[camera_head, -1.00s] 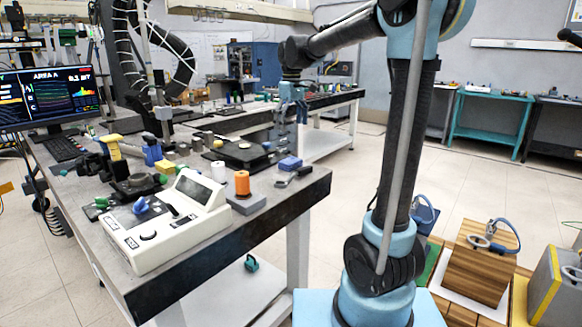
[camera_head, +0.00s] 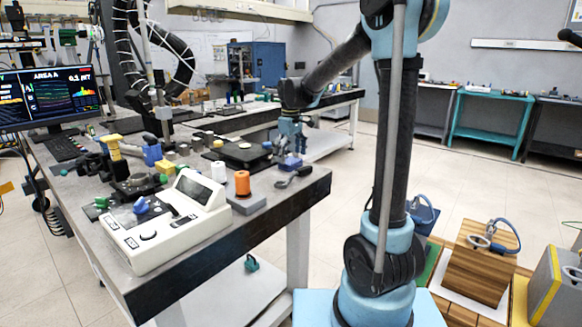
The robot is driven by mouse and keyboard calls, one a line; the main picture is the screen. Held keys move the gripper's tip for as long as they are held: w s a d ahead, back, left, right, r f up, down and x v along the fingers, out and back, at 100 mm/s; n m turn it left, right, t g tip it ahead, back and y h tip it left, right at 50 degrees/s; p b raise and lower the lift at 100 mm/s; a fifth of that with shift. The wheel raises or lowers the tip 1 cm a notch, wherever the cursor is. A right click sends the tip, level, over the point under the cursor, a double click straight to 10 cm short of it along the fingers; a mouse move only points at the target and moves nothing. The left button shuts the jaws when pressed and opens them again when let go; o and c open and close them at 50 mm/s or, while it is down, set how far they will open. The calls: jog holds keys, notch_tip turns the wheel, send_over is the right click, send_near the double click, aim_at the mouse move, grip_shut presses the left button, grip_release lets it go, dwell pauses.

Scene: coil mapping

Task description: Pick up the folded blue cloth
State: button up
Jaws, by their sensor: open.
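The folded blue cloth (camera_head: 289,163) is a small dark blue block near the far right edge of the workbench (camera_head: 255,232). My gripper (camera_head: 291,150) points down right over the cloth. Its fingers look apart, and their tips hide the cloth's upper part. I cannot tell whether the fingertips touch the cloth.
A dark tool with a ring (camera_head: 293,178) lies just in front of the cloth. A white meter box (camera_head: 165,222) sits at the near edge. A black flat device (camera_head: 238,153) lies behind.

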aim_at(291, 160)
jog(key=shift+f, duration=0.55)
jog(key=c, duration=1.1)
jog(key=shift+o, duration=0.2)
notch_tip(291, 160, up, 10)
